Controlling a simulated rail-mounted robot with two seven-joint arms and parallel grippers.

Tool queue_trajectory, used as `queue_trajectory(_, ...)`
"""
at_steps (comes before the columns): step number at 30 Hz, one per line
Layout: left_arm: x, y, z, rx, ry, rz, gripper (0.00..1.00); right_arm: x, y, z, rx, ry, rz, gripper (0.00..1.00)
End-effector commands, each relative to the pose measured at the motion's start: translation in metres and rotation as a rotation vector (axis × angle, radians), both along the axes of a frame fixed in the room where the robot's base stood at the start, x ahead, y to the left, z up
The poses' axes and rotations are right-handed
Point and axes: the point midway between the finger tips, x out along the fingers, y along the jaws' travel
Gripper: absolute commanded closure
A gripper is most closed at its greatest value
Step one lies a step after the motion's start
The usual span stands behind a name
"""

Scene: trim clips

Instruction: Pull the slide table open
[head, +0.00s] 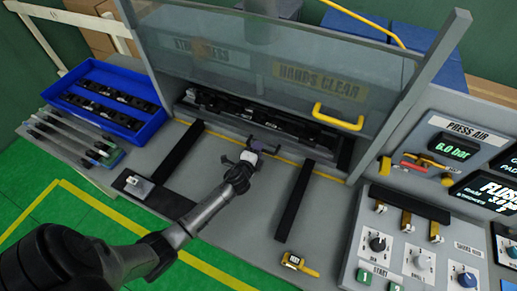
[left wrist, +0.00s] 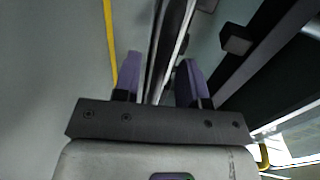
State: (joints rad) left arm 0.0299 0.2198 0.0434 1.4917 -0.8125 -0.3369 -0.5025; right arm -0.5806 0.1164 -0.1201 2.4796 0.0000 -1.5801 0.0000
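The slide table (head: 255,118) is a long dark fixture under the clear guard, at the back between two black rails (head: 295,205) on the grey bench. My left gripper (head: 264,147) is just in front of its front edge, near the middle. In the left wrist view, the two purple fingertips (left wrist: 160,80) stand apart. A dark bar with a pale edge (left wrist: 165,45) runs through the gap between them. I cannot tell whether either finger touches it. My right gripper is not in view.
The clear guard (head: 275,70) with a yellow handle (head: 338,117) stands above the slide opening. A blue tray (head: 105,95) of dark parts is at left. A control panel (head: 415,250) is at right. A yellow-black device (head: 298,264) lies in front. Bench between the rails is mostly clear.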

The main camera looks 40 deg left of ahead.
Motion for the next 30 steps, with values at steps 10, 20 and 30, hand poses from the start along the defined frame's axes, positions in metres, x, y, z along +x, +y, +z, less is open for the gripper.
queue_trajectory(10, 0.0124, 0.0048, -0.0025, -0.001, 0.000, 0.000, 0.61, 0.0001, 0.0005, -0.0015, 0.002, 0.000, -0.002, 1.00)
queue_trajectory(20, 0.0122, 0.0046, -0.0025, -0.001, 0.000, 0.000, 0.74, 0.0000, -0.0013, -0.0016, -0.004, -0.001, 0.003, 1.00)
queue_trajectory(30, 0.0120, 0.0044, -0.0026, -0.001, 0.000, 0.000, 1.00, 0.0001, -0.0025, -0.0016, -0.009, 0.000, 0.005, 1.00)
